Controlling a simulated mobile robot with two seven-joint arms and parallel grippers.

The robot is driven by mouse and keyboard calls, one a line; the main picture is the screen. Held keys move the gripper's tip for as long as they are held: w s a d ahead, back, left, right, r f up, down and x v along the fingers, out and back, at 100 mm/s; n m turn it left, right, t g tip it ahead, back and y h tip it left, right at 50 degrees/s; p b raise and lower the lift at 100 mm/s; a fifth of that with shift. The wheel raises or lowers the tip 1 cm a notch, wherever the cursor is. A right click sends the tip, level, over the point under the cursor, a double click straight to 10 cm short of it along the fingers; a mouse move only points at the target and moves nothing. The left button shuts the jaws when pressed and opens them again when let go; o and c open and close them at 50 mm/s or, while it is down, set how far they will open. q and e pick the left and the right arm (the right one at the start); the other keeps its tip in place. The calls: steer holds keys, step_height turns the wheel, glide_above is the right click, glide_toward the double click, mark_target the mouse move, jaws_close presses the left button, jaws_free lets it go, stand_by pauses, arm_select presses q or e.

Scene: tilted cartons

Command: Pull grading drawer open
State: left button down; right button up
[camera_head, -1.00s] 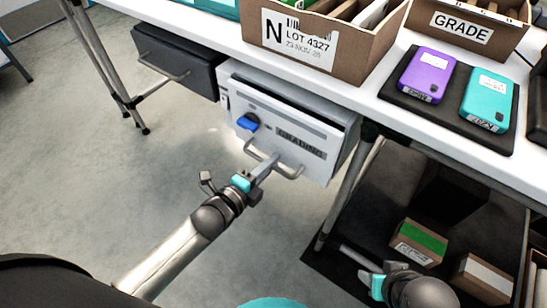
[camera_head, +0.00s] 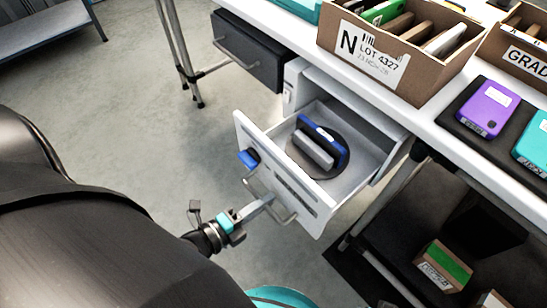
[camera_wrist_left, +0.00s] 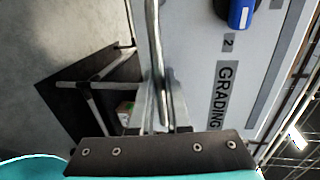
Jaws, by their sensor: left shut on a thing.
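The white grading drawer (camera_head: 375,165) stands well out of its housing under the bench in the head view. A blue and grey device (camera_head: 320,142) lies on a dark round pad inside it. My left gripper (camera_head: 266,200) is shut on the bar handle (camera_head: 286,216) on the drawer's front. In the left wrist view the handle (camera_wrist_left: 153,45) runs between the fingers (camera_wrist_left: 165,118), beside the GRADING label (camera_wrist_left: 222,95). A blue latch or knob (camera_head: 249,158) sits on the drawer front near its left end. My right gripper is not in view.
The white bench top (camera_head: 425,120) carries a cardboard carton (camera_head: 375,59) marked N, LOT 4327, and a dark mat with a purple device (camera_head: 486,108). A closed dark drawer (camera_head: 246,50) is to the left. A green-topped box (camera_head: 444,264) is on the dark lower shelf. Floor at left is clear.

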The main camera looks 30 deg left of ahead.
arm_select(q)
steer(key=shift+s, duration=0.2)
steer(key=c, duration=0.9)
jaws_free()
steer(key=p+v, duration=0.3)
steer(key=v, duration=1.2)
steer(key=shift+s, duration=0.1)
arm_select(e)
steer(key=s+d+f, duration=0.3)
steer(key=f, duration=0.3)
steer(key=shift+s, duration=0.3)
